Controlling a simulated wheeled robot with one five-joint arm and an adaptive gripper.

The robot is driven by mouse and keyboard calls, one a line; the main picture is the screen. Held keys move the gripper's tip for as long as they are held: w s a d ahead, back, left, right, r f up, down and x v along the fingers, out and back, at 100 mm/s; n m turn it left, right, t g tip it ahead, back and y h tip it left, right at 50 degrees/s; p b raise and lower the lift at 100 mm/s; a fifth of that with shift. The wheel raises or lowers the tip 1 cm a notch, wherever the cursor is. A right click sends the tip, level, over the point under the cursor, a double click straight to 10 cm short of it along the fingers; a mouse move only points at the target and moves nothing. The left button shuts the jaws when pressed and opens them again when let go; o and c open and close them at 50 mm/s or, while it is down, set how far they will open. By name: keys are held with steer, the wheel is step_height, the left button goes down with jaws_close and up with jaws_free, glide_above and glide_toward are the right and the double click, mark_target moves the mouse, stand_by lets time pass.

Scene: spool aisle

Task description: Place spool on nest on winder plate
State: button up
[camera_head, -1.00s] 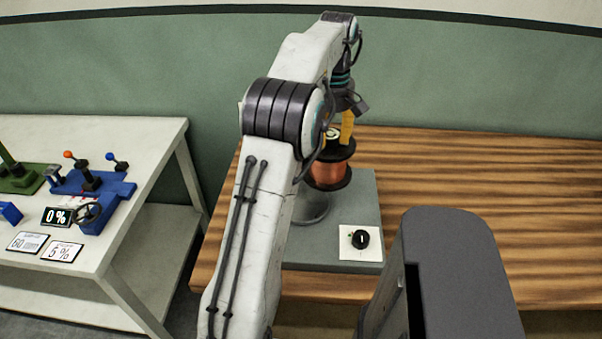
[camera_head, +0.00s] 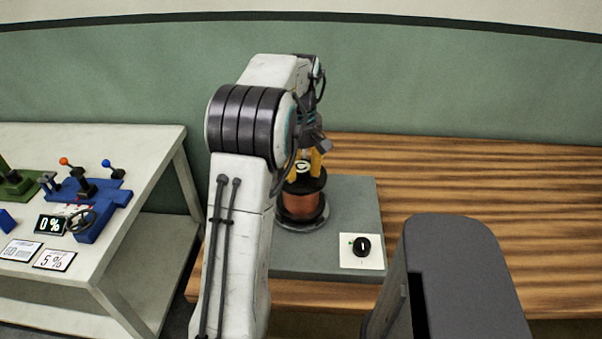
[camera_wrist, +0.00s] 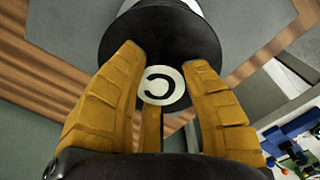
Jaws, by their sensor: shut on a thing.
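The spool (camera_head: 301,205), copper-coloured with black flanges, stands upright over the round grey nest (camera_head: 287,225) on the grey winder plate (camera_head: 352,205). It looks centred or nearly so on the nest; I cannot tell whether its lower flange touches. My gripper (camera_head: 312,165), with yellow fingers, is shut on the spool's top. In the wrist view the fingers (camera_wrist: 167,75) surround a pale hub with a dark C-shaped mark, above the spool's black top flange (camera_wrist: 160,35). A grey-white rim of the nest shows past the flange's far edge.
A white panel with a black knob (camera_head: 361,246) is on the plate's front right. The wooden table (camera_head: 470,185) is clear to the right. A white bench (camera_head: 150,150) at left carries blue and green lever devices and small displays.

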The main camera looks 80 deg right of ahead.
steer(key=shift+f, duration=0.5)
steer(key=shift+f, duration=0.1)
steer(key=o, duration=1.2)
steer(key=shift+f, duration=0.1)
step_height(320, 180, up, 12)
steer(key=p, duration=0.2)
steer(key=shift+f+p, duration=0.1)
steer(key=shift+p, duration=0.25)
steer(key=shift+r, duration=0.25)
steer(key=shift+w+a, duration=0.1)
